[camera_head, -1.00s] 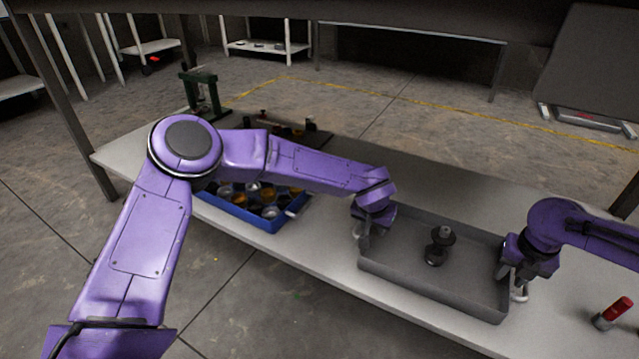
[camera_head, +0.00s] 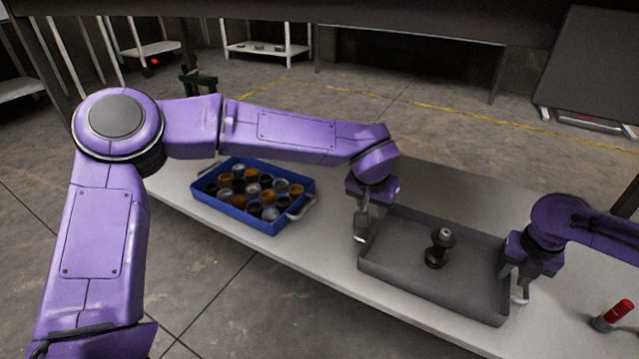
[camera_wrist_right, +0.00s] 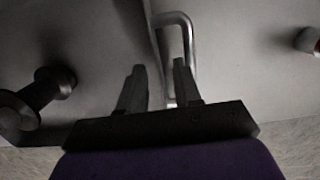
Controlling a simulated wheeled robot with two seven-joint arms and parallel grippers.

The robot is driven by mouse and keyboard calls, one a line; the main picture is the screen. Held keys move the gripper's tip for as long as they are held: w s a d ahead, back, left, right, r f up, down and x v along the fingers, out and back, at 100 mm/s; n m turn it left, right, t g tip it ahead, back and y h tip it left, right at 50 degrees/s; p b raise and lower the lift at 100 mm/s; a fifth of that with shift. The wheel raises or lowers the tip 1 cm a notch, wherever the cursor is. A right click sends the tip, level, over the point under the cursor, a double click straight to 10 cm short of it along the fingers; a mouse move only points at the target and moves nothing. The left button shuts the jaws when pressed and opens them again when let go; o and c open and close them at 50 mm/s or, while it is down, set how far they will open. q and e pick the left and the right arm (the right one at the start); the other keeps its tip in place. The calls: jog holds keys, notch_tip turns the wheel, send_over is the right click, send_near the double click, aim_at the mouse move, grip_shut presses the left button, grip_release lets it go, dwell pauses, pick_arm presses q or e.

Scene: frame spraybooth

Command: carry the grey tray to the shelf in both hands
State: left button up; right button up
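The grey tray (camera_head: 430,290) lies flat on the long table, with a black spool-shaped part (camera_head: 438,248) standing in it. My left gripper (camera_head: 362,232) is above the tray's left end, by the handle there; its fingers look apart, and the arm partly hides that corner. My right gripper (camera_head: 519,284) is down at the tray's right end. In the right wrist view its fingers (camera_wrist_right: 160,80) are apart, at the metal handle (camera_wrist_right: 188,35) and the tray's end wall. The black part shows there too (camera_wrist_right: 38,98). The shelf cannot be told for sure.
A blue crate (camera_head: 232,204) of several jars or cups stands on the table left of the tray. A red-topped cylinder (camera_head: 612,315) is on the table at the right. A green stand (camera_head: 198,84) is partly hidden behind my left arm. White racks (camera_head: 265,47) stand at the back.

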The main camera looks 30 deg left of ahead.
notch_tip(320, 180, up, 10)
jog(key=s, duration=0.1)
jog(key=shift+s+r, duration=0.15)
jog(key=shift+s, duration=0.15)
